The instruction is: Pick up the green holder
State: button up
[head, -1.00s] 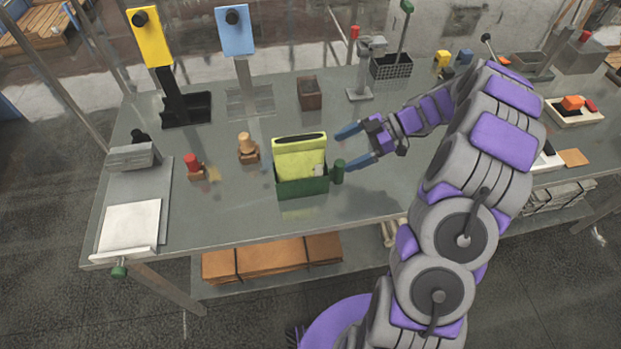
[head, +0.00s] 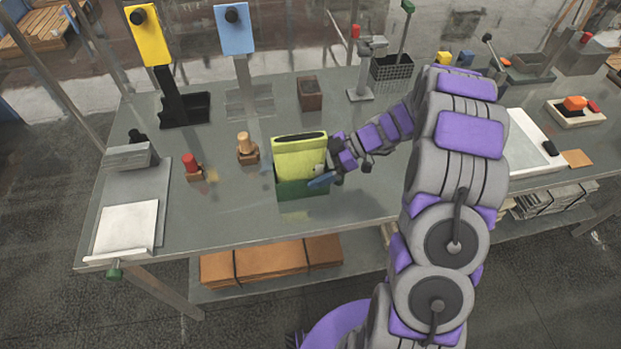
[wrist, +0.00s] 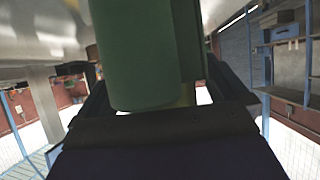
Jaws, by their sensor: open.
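The green holder (head: 291,187) stands upright on the grey table with a yellow-green block (head: 299,155) in it. Its knob on the right side is hidden behind my gripper in the head view. My gripper (head: 322,178) is at the holder's right side, with a blue finger in front of the holder's right end. In the wrist view a large green cylindrical part (wrist: 140,55) fills the space between the two dark fingers of my open gripper. I cannot tell whether the fingers touch it.
A wooden piece with a tan knob (head: 246,147) and a red-topped piece (head: 192,166) stand to the left. A brown block (head: 310,93) is behind. The table (head: 240,210) is clear in front of the holder.

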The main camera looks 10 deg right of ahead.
jog(key=shift+c, duration=0.4)
jog(key=shift+d, duration=0.15)
jog(key=c, duration=1.1)
jog(key=shift+r, duration=0.1)
